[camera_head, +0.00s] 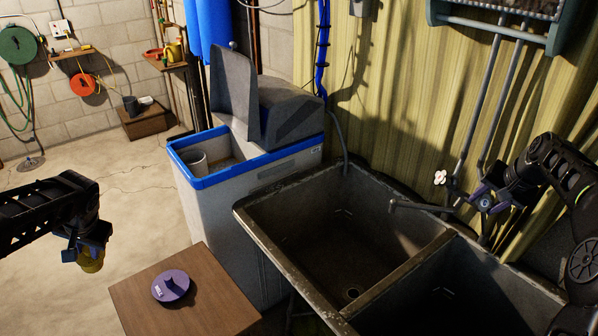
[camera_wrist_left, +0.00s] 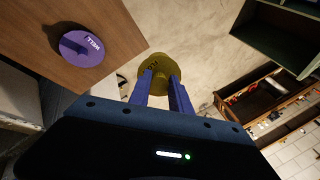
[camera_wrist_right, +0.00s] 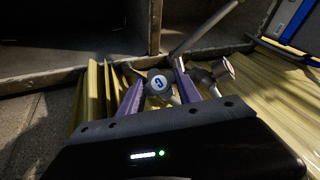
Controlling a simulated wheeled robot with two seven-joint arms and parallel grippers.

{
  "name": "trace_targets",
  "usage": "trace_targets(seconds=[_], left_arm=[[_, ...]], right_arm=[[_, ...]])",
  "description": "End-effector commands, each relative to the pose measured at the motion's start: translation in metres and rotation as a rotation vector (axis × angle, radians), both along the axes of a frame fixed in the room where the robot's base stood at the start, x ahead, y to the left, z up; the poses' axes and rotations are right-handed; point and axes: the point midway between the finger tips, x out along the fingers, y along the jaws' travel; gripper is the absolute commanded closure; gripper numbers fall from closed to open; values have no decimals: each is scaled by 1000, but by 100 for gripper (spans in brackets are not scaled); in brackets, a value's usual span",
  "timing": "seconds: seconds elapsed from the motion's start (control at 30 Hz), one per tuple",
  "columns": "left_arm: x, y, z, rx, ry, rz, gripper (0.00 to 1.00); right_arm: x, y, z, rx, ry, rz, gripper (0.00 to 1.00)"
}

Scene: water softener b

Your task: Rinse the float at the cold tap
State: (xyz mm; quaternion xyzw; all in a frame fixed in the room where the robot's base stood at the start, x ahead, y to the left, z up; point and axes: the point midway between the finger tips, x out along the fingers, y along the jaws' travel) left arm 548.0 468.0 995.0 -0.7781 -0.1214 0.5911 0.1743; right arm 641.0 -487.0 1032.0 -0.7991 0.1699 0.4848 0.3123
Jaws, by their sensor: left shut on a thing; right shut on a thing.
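My left gripper (camera_head: 88,245) is shut on the olive-yellow float (camera_head: 91,262), held in the air at the left, away from the sink. In the left wrist view the float (camera_wrist_left: 155,74) is a round olive piece between the fingertips. My right gripper (camera_head: 484,198) is at the tap behind the sink, shut on the cold tap knob (camera_wrist_right: 158,83). The knob has a blue-marked round cap. The spout (camera_head: 415,207) points over the sink basin (camera_head: 330,235). I see no water running from it. The other tap knob (camera_head: 440,177) is pale.
A wooden table (camera_head: 215,306) with a purple lid (camera_head: 172,286) marked WELL stands front left of the sink. The grey softener tank (camera_head: 235,190) with a blue rim and raised lid stands left of the sink. Open floor lies at the left.

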Motion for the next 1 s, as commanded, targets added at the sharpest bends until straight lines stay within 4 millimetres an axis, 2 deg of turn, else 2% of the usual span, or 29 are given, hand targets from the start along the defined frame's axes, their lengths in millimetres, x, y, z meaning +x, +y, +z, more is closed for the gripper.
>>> trace_targets(seconds=[0.07,0.1,0.33,0.73,0.87,1.0], left_arm=[[0,0,1,0,-1,0,100],[0,0,1,0,-1,0,100],[0,0,1,0,-1,0,100],[0,0,-1,0,-1,0,100],[0,0,-4,0,0,0,100],[0,0,-8,0,-1,0,100]], right_arm=[[0,0,1,-2,0,0,100],[0,0,1,-2,0,0,56],[0,0,0,-2,1,1,38],[-3,0,6,-3,0,2,38],[-10,-1,20,-4,-2,1,38],[-22,-1,43,-4,-2,1,38]])
